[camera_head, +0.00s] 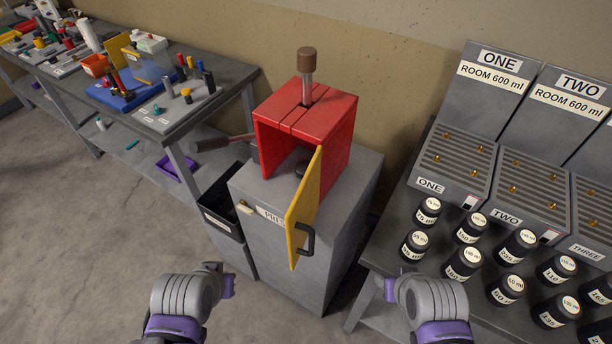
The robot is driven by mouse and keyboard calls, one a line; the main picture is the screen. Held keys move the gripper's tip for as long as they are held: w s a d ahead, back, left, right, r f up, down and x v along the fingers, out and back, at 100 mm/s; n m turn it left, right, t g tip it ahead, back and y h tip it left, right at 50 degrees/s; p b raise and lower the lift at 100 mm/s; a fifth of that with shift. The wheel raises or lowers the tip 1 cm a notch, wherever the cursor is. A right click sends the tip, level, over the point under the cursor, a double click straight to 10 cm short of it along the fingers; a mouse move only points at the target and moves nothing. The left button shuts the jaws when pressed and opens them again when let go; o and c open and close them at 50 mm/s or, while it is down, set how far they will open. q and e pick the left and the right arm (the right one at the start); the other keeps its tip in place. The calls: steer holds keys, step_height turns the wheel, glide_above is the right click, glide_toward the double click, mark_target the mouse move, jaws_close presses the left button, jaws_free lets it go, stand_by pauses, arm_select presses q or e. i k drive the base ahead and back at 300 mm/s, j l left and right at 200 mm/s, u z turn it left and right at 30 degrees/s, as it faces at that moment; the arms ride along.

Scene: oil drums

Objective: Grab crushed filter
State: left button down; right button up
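A red press (318,112) stands on a grey cabinet (290,262) labelled PRESS. Its yellow door (303,212) is swung open toward me. A small dark object (302,169) shows partly inside the press; the door hides some of it, and I cannot tell if it is the crushed filter. My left gripper (228,287) is in front of the cabinet, low and to the left, apart from the press. My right gripper (387,289) is low and to the right of the cabinet, also apart from it. The finger gaps do not show clearly.
A brown-capped plunger (307,72) rises from the press, and a lever (215,143) sticks out left. A dark bin (221,211) hangs on the cabinet's left side. A tool bench (165,125) stands left; a table of labelled black jars (414,245) stands right.

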mark_target(301, 167)
steer(key=j+z, duration=0.1)
steer(key=j, duration=0.35)
steer(key=k+j, duration=0.1)
steer(key=j, duration=0.3)
steer(key=i+j+z, duration=0.15)
steer(key=j, duration=0.4)
steer(key=j+z, duration=0.1)
steer(key=j, duration=0.4)
steer(key=i+j+z, duration=0.1)
steer(key=j, duration=0.25)
steer(key=i+j+z, duration=0.1)
steer(key=i+j, duration=0.2)
steer(key=j, duration=0.1)
